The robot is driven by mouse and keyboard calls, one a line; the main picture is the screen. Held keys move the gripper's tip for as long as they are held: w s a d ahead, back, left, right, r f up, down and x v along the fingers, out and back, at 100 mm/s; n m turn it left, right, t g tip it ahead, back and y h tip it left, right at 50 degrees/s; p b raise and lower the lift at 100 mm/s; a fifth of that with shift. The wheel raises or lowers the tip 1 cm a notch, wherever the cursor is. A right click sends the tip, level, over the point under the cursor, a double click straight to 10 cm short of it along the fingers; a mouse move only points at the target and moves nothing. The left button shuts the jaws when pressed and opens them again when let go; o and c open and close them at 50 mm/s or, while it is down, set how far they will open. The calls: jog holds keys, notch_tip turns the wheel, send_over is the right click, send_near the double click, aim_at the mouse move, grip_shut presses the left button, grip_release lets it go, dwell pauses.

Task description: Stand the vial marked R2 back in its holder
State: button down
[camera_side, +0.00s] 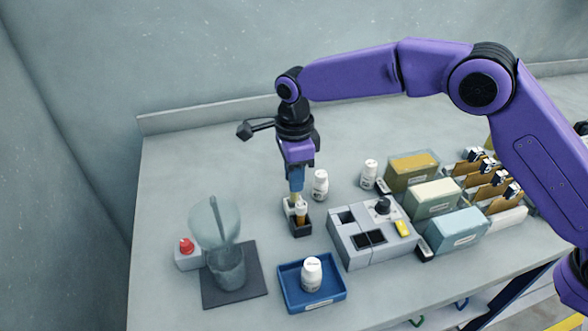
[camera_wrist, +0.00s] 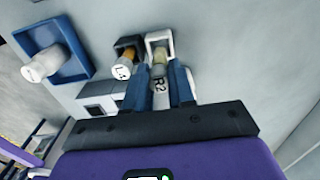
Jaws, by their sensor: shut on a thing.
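The R2 vial (camera_wrist: 160,97) is held between the blue fingers of my gripper (camera_wrist: 162,88), its marked top toward the wrist camera. Its yellowish lower end is at the mouth of the white square holder (camera_wrist: 151,36); I cannot tell how deep it sits. In the side view my gripper (camera_side: 296,188) points straight down over the white holder (camera_side: 287,204). A second vial (camera_wrist: 122,69), with amber contents and a mark like L4, stands in the dark holder (camera_wrist: 118,46) beside the white one. My fingers hide part of the R2 vial.
A blue tray (camera_side: 335,298) with a white bottle (camera_side: 312,272) is in front. A grey block (camera_side: 355,253) stands right of the holders. White bottles (camera_side: 320,184) stand behind. A glass vessel (camera_side: 228,266) on a dark mat is at left, next to a red button (camera_side: 186,245).

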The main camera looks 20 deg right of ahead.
jog(key=shift+f, duration=1.35)
jog(key=shift+f, duration=0.2)
jog(key=c, duration=0.9)
grip_release()
jog(key=shift+r, duration=0.1)
notch_tip(320, 180, up, 17)
jog(key=shift+r, duration=0.15)
